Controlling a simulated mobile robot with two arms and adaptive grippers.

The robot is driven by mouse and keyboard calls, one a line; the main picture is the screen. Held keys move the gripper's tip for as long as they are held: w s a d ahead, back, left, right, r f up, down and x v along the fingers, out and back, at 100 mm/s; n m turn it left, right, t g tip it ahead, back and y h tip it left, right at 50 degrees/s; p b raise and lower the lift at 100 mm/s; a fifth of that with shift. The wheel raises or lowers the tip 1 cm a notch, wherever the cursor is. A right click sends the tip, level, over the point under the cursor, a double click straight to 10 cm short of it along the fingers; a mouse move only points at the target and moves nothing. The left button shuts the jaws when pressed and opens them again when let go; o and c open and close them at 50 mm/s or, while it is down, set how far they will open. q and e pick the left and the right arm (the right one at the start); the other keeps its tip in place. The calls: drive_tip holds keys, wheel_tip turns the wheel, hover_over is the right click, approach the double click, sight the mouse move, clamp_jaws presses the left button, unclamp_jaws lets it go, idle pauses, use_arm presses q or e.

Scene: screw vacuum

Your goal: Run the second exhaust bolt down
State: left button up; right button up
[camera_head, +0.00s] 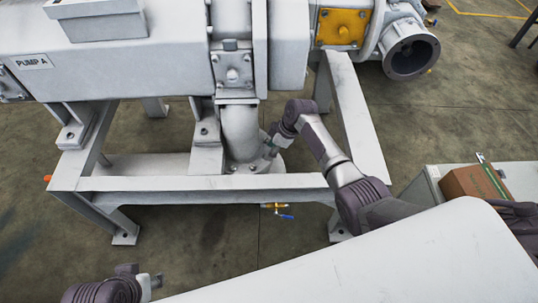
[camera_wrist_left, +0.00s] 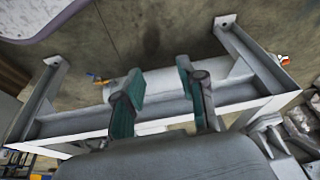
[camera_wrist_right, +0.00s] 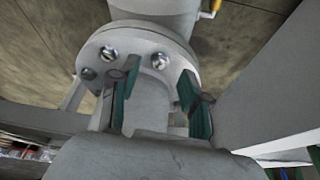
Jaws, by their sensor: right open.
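The exhaust elbow (camera_head: 240,130) is a pale grey pipe under the pump, ending in a round flange (camera_head: 262,166). In the right wrist view the flange (camera_wrist_right: 92,50) carries shiny bolt heads: one bolt (camera_wrist_right: 160,61) on the right, another bolt (camera_wrist_right: 108,53) to its left, and a darker one (camera_wrist_right: 88,73) lower left. My right gripper (camera_head: 271,148) is beside the elbow at the flange. Its green-padded fingers (camera_wrist_right: 161,84) are open, with the right bolt appearing just beyond the gap; contact cannot be told. My left gripper (camera_head: 154,282) is open and empty (camera_wrist_left: 160,92), away from the pump.
A grey frame (camera_head: 200,184) surrounds the elbow; its front beam and right leg (camera_head: 352,115) lie close to my right arm. A blue-handled valve (camera_head: 284,215) hangs below the beam. A cardboard box (camera_head: 472,183) stands on a cabinet at right.

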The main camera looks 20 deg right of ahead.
use_arm(q)
drive_tip(key=w+t, duration=0.1)
drive_tip(key=w+d+r+t, duration=0.1)
drive_tip(key=w, duration=0.1)
drive_tip(key=w+t, duration=0.1)
drive_tip(key=w, duration=0.1)
drive_tip(key=shift+w+d+r+h+b, duration=0.25)
drive_tip(key=shift+d+h+b, duration=0.1)
drive_tip(key=shift+h+b, duration=0.05)
use_arm(e)
drive_tip(key=shift+x, duration=1.05)
clamp_jaws()
